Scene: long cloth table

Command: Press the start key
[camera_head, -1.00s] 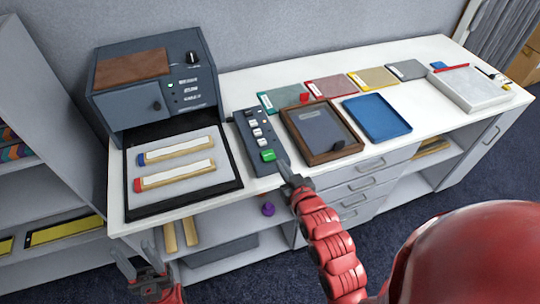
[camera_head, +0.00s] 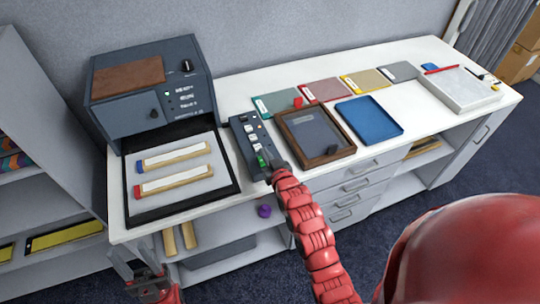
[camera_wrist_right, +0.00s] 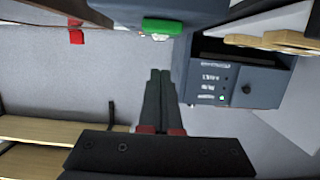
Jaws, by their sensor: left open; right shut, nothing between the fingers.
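The control box (camera_head: 240,133) is a dark slab with a column of pale keys and a green key (camera_head: 262,160) at its near end. I take the green key to be the start key; its lettering is too small to read. My right gripper (camera_head: 272,166) is shut and empty, its tips right beside the green key. In the right wrist view the green key (camera_wrist_right: 163,26) stands out from the box, beyond the shut fingertips (camera_wrist_right: 160,72); a gap seems to show between them. My left gripper (camera_head: 138,272) is open and empty, low in front of the table.
A grey machine (camera_head: 130,125) with a knob stands behind a black-edged tray (camera_head: 140,211) holding two wooden-backed strips. A brown framed tray (camera_head: 330,156) lies just right of the control box. A blue tray (camera_head: 370,121) and coloured cards lie further right.

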